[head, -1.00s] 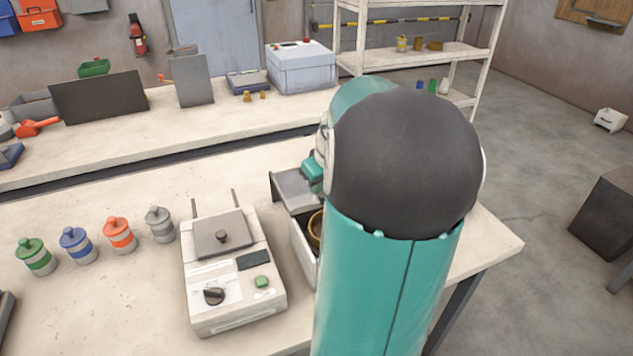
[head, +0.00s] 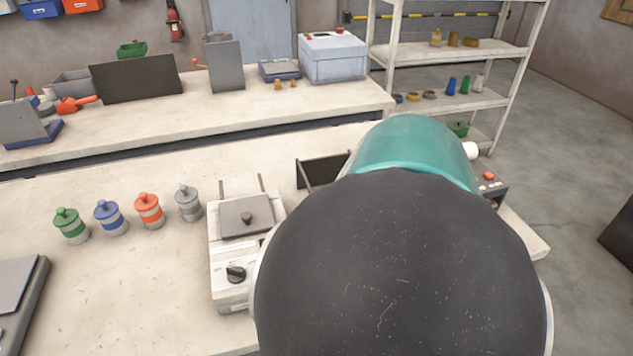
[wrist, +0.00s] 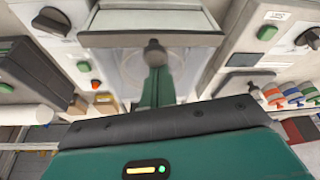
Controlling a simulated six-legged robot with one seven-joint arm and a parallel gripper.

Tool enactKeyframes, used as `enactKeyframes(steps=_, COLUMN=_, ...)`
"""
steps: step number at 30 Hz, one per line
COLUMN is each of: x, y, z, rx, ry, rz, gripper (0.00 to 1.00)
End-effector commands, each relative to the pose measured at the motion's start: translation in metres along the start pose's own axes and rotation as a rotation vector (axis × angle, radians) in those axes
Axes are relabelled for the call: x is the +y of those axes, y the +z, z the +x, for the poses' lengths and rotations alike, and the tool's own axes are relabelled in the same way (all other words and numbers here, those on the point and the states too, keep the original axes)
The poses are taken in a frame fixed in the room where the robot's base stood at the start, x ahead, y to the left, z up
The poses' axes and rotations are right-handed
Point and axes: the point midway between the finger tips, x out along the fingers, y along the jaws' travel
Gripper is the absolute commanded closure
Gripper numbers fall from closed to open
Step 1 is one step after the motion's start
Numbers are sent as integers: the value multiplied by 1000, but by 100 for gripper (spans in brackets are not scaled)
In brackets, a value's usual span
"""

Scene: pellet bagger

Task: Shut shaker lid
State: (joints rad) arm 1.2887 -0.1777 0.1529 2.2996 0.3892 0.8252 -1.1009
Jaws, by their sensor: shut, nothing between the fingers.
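The shaker's lid (head: 322,172) shows in the head view as a dark raised panel with a thin side edge, just left of my arm. The shaker body is mostly hidden there behind my arm. In the wrist view a grey, pale-edged panel (wrist: 155,20), seemingly the lid, spans the top middle, with a pale box and a faint round shape below it. My gripper (wrist: 153,48) is shut and empty, its dark tips in front of that panel's lower edge. I cannot tell whether they touch. The gripper is hidden in the head view.
A white machine with a black knob (head: 236,274) stands left of my arm. Several banded jars (head: 150,211) stand further left. A unit with a red button (head: 489,176) is at the right. A second bench (head: 250,105) and a shelf (head: 480,50) lie behind.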

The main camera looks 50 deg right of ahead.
Motion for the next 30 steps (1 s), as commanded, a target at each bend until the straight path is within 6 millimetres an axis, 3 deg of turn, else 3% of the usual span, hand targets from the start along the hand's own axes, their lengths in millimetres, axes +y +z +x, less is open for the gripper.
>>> enactKeyframes(steps=11, x=-1, y=5, z=2, rx=-13, ry=-8, rz=4, gripper=100)
enactKeyframes(steps=20, x=-2, y=-33, z=14, rx=-6, ry=-5, rz=-4, gripper=100)
enactKeyframes(steps=30, x=0, y=-32, z=-59, rx=1, ry=3, rz=-2, gripper=100)
